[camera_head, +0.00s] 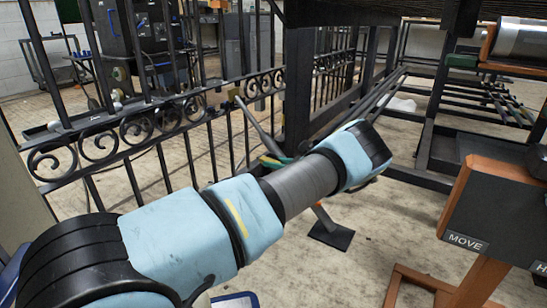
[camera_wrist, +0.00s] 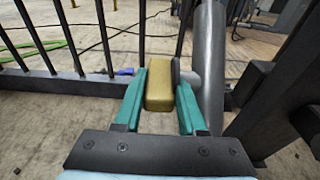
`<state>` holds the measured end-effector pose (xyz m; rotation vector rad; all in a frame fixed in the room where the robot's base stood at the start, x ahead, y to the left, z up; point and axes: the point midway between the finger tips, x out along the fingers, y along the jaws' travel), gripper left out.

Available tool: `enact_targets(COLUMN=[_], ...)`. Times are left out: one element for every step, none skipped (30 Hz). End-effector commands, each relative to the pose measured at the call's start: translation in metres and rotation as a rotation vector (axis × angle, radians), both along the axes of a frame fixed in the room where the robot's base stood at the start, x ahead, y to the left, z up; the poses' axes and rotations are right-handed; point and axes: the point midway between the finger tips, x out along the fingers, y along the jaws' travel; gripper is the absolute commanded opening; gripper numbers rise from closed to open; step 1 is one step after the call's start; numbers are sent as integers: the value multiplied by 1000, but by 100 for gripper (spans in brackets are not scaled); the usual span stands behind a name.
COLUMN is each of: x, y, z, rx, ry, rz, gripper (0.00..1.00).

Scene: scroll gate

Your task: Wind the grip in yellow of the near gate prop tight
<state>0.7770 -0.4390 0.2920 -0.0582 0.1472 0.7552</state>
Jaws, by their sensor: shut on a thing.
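The yellow grip (camera_wrist: 160,88) is a block standing between the two teal fingers of my gripper (camera_wrist: 161,84) in the wrist view. My gripper is shut on it. Just right of the grip is the thick grey tube of the near gate prop (camera_wrist: 209,60), with a pale rounded piece between them. In the head view the prop (camera_head: 258,124) slants down from the gate, passes behind my arm, and seems to end at a black foot plate (camera_head: 331,233) on the floor.
The black iron gate (camera_head: 150,130) with scrollwork runs along the left. A dark post (camera_head: 298,85) stands beside the prop. A dark panel labelled MOVE (camera_head: 467,242) on an orange stand is at the right. Bare concrete floor (camera_head: 375,215) lies between.

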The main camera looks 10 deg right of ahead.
Motion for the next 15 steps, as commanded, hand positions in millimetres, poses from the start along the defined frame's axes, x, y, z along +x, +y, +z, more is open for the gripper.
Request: enact_targets(x=[0, 0, 0, 0, -1, -1, -1, -1, -1, -1, -1, -1, -1, -1, -1], y=[0, 0, 0, 0, 0, 0, 0, 0, 0, 0, -1, -1, -1, -1, -1], z=[5, 4, 3, 2, 1, 0, 0, 0, 0, 0, 0, 0, 0, 0, 0], rx=[-15, -21, -27, -30, -31, -32, -31, -31, -30, -30, -30, -30, -30, -30, -30], ry=[16, 23, 29, 31, 33, 33, 33, 33, 32, 32, 32, 32, 32, 32, 32], rz=[1, 1, 0, 0, 0, 0, 0, -1, 0, -1, 0, 0, -1, -1, -1], gripper=[0, 0, 0, 0, 0, 0, 0, 0, 0, 0, 0, 41, 44, 48, 52])
